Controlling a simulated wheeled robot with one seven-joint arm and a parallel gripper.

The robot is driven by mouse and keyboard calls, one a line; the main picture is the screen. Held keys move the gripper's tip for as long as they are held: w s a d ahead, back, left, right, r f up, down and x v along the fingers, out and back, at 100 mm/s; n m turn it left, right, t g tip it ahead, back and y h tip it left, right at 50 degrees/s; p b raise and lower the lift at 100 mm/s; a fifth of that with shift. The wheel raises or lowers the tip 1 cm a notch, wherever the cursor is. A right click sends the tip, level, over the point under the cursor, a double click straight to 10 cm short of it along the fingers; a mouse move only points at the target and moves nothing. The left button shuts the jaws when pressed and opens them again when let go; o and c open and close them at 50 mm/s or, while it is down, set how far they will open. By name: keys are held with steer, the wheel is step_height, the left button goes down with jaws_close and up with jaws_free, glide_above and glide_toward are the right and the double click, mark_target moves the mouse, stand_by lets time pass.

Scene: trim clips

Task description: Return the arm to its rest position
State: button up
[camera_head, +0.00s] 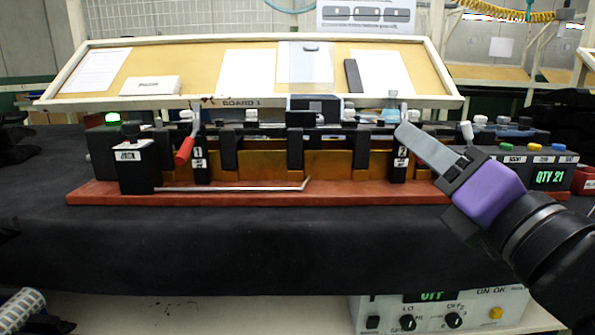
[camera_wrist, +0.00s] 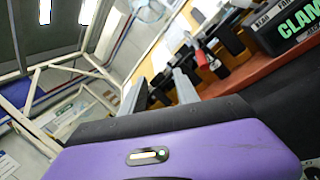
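My gripper (camera_head: 403,135) shows at the right of the head view, with a purple body, dark wrist and grey fingers pointing up and left. It is in front of the right end of the clamp fixture on the red base (camera_head: 240,192). In the wrist view, its two fingers (camera_wrist: 158,92) stand apart with nothing held between them, so it is open. I cannot tell from the head view how far the fingers are from the fixture's right post (camera_head: 398,160). The arm reaches in from the lower right.
The fixture has a red-handled lever (camera_head: 185,150) and a thin rod (camera_head: 235,188) along its front. A counter box (camera_head: 550,177) reading "QTY 21" stands right, near my gripper. A sloped board (camera_head: 205,75) stands behind. The black table front (camera_head: 200,245) is clear.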

steer(key=s+d+r+m+t+y, duration=0.1)
steer(key=s+d+r+m+t, duration=0.15)
steer(key=m, duration=0.65)
steer(key=s+d+r+m+t, duration=0.1)
steer(key=s+r+m+t, duration=0.25)
steer(key=m, duration=0.55)
steer(key=s+d+f+m+g+h, duration=0.1)
steer(key=s+f+m+h, duration=0.25)
steer(key=f+m, duration=0.45)
steer(key=s+d+f+m+g+h, duration=0.1)
steer(key=s+f+m+g+h, duration=0.2)
steer(key=f, duration=0.9)
steer(key=s+d+f+m+h, duration=0.2)
steer(key=s+f+m+h, duration=0.25)
steer(key=f+m, duration=0.4)
steer(key=s+a+f+n+g+y, duration=0.2)
steer(key=s+f+n+g, duration=0.15)
steer(key=s+f, duration=0.65)
steer(key=s+a+f+n+g+y, duration=0.2)
steer(key=s+f+g+y, duration=0.15)
steer(key=s+f, duration=0.55)
step_height(320, 180, up, 30)
steer(key=p, duration=3)
steer(key=shift+d+h, duration=0.25)
steer(key=shift+h, duration=0.2)
